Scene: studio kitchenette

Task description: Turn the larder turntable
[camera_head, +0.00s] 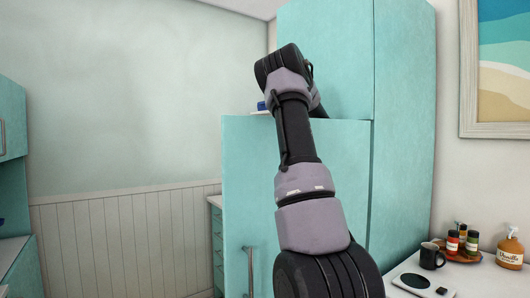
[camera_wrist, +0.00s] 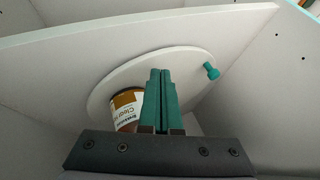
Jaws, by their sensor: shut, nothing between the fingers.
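The larder turntable (camera_wrist: 185,62) is a round white disc inside the white-walled larder in the wrist view. A teal peg (camera_wrist: 211,71) stands near its right edge. A jar (camera_wrist: 127,108) with an orange-brown and white label shows at its left, partly hidden by my gripper. My gripper (camera_wrist: 161,72) has two teal fingers, shut together and empty, in front of the disc between the jar and the peg. I cannot tell whether the fingertips touch the disc. In the head view my arm reaches up to the teal larder cabinet (camera_head: 403,130) and hides the gripper and turntable.
A teal door (camera_head: 240,190) stands in front of the larder, behind my arm. A white shelf edge (camera_wrist: 130,25) crosses the upper wrist view. At right, a counter holds a dark mug (camera_head: 431,256), a tray of small jars (camera_head: 462,241) and a vanilla bottle (camera_head: 511,250).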

